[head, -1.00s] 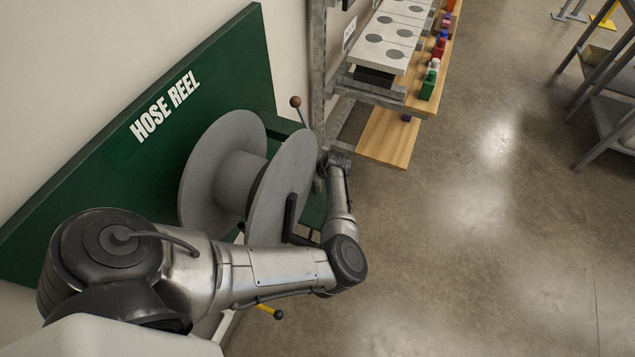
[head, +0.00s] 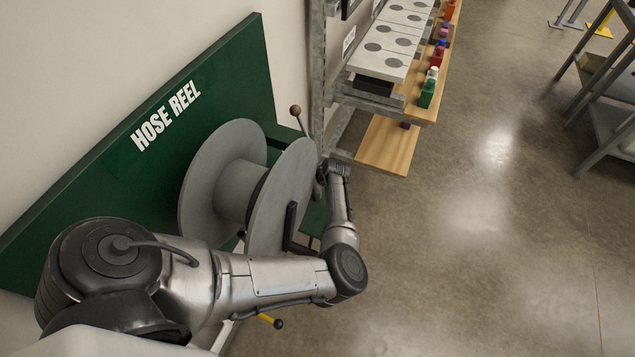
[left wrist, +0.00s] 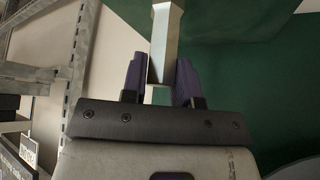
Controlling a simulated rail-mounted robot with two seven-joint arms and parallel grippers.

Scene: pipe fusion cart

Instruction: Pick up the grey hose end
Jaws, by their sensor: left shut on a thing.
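In the left wrist view, a pale grey, straight-sided piece (left wrist: 164,38), which I take to be the grey hose end, stands between the purple fingers of my left gripper (left wrist: 160,82). The gripper is shut on it. In the head view, my left arm reaches past the front of the grey hose reel (head: 279,200). My left gripper is at the far right side of the reel, small and partly hidden there. I cannot make out the hose end in the head view. My right gripper is in neither view.
A green board (head: 110,170) lettered HOSE REEL stands behind the reel. A crank with a brown knob (head: 295,110) rises beside it. A metal rack with a wooden shelf (head: 388,146) and small coloured bottles (head: 428,90) is close beyond the gripper. Open floor (head: 480,240) lies right.

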